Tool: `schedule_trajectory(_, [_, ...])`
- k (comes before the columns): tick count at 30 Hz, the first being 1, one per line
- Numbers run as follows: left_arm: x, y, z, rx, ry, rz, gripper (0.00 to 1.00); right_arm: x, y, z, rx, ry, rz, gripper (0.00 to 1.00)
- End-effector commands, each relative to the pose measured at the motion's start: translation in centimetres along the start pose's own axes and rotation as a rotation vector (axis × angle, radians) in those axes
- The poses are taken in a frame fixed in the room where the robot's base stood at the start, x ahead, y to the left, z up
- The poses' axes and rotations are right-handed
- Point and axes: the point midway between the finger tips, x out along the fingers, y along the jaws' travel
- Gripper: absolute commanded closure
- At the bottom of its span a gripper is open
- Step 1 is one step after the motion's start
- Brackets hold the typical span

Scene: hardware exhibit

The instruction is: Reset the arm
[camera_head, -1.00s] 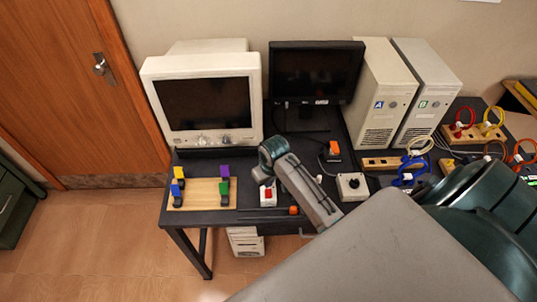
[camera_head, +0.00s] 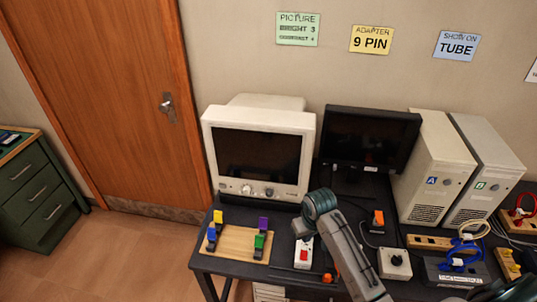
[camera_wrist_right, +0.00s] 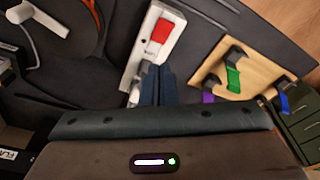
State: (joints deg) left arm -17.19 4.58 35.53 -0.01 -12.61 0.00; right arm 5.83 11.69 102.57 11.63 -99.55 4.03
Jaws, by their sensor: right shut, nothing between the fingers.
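My right arm (camera_head: 345,245) reaches in from the lower right over the dark desk (camera_head: 225,264). Its wrist is above the desk, near a white box with a red switch (camera_head: 304,253). In the right wrist view my right gripper (camera_wrist_right: 158,70) is shut and empty, its dark fingertips close to the white end of that switch box (camera_wrist_right: 152,45). Whether they touch it I cannot tell. My left gripper is not in view.
A beige CRT monitor (camera_head: 258,150) and a black flat monitor (camera_head: 368,145) stand behind. A wooden board (camera_head: 238,246) with coloured clips lies left of the switch box. Two computer towers (camera_head: 437,175) and a grey knob box (camera_head: 394,263) are at right. Floor at left is clear.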

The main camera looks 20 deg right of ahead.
Motion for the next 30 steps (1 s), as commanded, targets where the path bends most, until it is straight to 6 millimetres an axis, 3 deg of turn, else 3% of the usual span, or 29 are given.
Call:
schedule_trajectory(4, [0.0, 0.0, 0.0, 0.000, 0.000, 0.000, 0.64, 0.1, -0.1, 0.3, -0.002, 0.001, 0.001, 1.00])
schedule_trajectory(7, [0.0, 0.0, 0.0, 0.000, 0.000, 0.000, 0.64, 0.1, -0.4, 2.0, -0.012, 0.008, 0.006, 1.00])
schedule_trajectory(11, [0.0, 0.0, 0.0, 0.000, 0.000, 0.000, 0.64, -0.3, -1.3, 6.5, -0.040, 0.034, 0.020, 1.00])
schedule_trajectory(15, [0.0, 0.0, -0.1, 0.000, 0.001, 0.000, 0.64, -1.9, -2.3, 12.1, -0.069, 0.075, 0.036, 1.00])
schedule_trajectory(18, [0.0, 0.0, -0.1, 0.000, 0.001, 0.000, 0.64, -3.2, -2.6, 14.8, -0.083, 0.099, 0.046, 1.00])
schedule_trajectory(30, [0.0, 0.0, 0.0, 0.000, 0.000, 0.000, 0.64, -7.5, -3.4, 21.0, -0.107, 0.154, 0.068, 1.00])
